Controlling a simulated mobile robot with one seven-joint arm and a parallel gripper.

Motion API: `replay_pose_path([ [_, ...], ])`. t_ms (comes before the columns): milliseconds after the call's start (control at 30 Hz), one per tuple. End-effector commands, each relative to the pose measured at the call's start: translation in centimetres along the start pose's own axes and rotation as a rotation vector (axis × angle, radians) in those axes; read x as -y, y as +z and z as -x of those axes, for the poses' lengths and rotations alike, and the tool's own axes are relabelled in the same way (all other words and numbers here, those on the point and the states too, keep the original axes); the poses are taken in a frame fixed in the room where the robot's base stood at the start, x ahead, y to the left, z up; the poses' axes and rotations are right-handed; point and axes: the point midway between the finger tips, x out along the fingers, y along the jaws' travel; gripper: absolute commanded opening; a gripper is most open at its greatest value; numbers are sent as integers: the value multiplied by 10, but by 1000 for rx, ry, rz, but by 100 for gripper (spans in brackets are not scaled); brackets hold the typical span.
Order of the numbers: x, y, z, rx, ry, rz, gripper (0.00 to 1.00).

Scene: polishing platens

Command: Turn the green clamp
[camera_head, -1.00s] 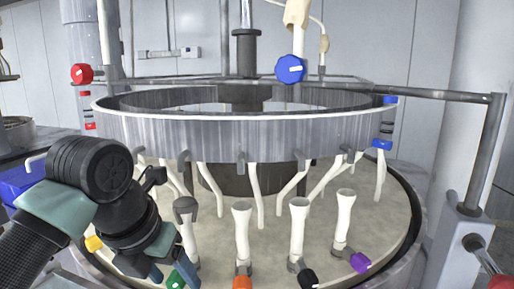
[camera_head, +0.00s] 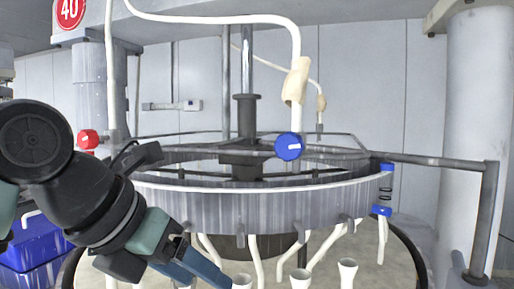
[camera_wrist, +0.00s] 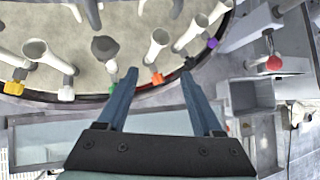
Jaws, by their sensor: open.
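The green clamp (camera_wrist: 112,89) shows only as a small patch in the wrist view, just left of my left finger and partly hidden by it. It sits below a dark-capped tube (camera_wrist: 104,47) at the platen's rim. It is out of sight in the head view. My gripper (camera_wrist: 158,74) is open and empty, with its two blue fingers apart. The orange clamp (camera_wrist: 157,78) shows between the fingertips. In the head view my gripper (camera_head: 205,270) is at the lower left, pointing down and right, in front of the ring.
A yellow clamp (camera_wrist: 13,88) lies to the left and a purple clamp (camera_wrist: 212,43) to the right in the wrist view. White tubes (camera_wrist: 158,42) rise around the rim. A metal ring (camera_head: 260,208) hangs over the platen. A grey box (camera_wrist: 252,95) stands at the right.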

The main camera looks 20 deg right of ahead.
Motion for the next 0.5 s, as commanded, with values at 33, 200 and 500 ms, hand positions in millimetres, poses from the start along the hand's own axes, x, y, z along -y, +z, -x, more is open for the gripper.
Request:
replay_pose_path([
  [33,9,9,1,35,-36,-16,68],
  [200,34,32,5,166,-142,-67,68],
  [500,73,70,28,435,-317,-129,68],
])
